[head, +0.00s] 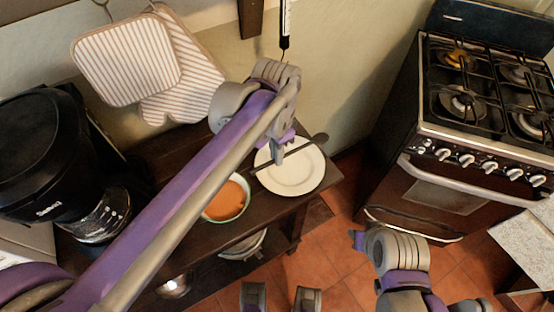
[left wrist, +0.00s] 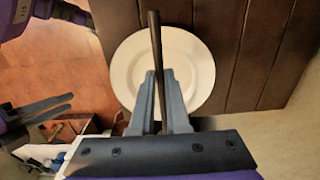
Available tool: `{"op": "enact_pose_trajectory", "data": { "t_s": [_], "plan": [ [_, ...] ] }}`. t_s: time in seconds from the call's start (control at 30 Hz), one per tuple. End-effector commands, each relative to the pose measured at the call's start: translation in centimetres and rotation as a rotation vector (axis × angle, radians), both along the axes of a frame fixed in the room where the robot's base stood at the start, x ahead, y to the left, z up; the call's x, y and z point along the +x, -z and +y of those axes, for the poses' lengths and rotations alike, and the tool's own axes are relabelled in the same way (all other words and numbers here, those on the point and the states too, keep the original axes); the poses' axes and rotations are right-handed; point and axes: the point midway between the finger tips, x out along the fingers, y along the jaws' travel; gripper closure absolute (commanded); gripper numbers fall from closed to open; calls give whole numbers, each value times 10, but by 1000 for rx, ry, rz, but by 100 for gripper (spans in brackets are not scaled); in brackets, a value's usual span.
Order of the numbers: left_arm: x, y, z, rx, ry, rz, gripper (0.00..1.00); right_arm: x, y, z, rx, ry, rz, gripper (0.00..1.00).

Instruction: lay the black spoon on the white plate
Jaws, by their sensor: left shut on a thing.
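The white plate (head: 294,180) lies on the dark wooden shelf and also shows in the left wrist view (left wrist: 190,70). My left gripper (head: 278,157) is over the plate's upper left part, shut on the black spoon (head: 305,148). The spoon crosses above the plate, with its bowl end past the upper right rim. In the left wrist view the spoon (left wrist: 154,40) stands out between the fingers (left wrist: 160,78). I cannot tell whether it touches the plate. My right arm shows at the lower right of the head view; its finger opening is unclear.
A bowl of orange food (head: 228,200) stands left of the plate, partly behind my left arm. A black coffee machine (head: 60,150) is at the left. Striped mitts (head: 130,58) hang on the wall. A stove (head: 470,110) stands right, beyond a floor gap.

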Motion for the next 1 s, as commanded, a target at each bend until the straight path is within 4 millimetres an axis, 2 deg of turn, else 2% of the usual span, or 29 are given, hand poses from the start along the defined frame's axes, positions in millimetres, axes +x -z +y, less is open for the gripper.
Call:
{"op": "enact_pose_trajectory", "data": {
  "t_s": [0.1, 0.2, 0.73, 0.77, 0.9, 0.93, 1.0],
  "plan": [
    [0, 20, 0, 0, 0, 0, 100, 0, 3, 0, 0, 0, 1, 65],
    [0, 30, 0, 0, 0, 0, 100, 0, 4, 0, 0, 0, 1, 65],
    [0, 39, 0, 0, 0, 0, 100, -1, 8, 0, 0, 0, 3, 65],
    [0, 39, 0, 0, 0, 0, 85, -1, 8, 0, 0, 0, 3, 65],
    [0, 38, 0, 0, 0, 0, 60, -1, 8, 0, 0, 0, 2, 65],
    [0, 38, 0, 0, 0, 0, 57, -1, 8, 0, 0, 0, 2, 65],
    [0, 38, 0, 0, 0, 0, 57, -1, 8, 0, 0, 0, 2, 65]
  ]
}}
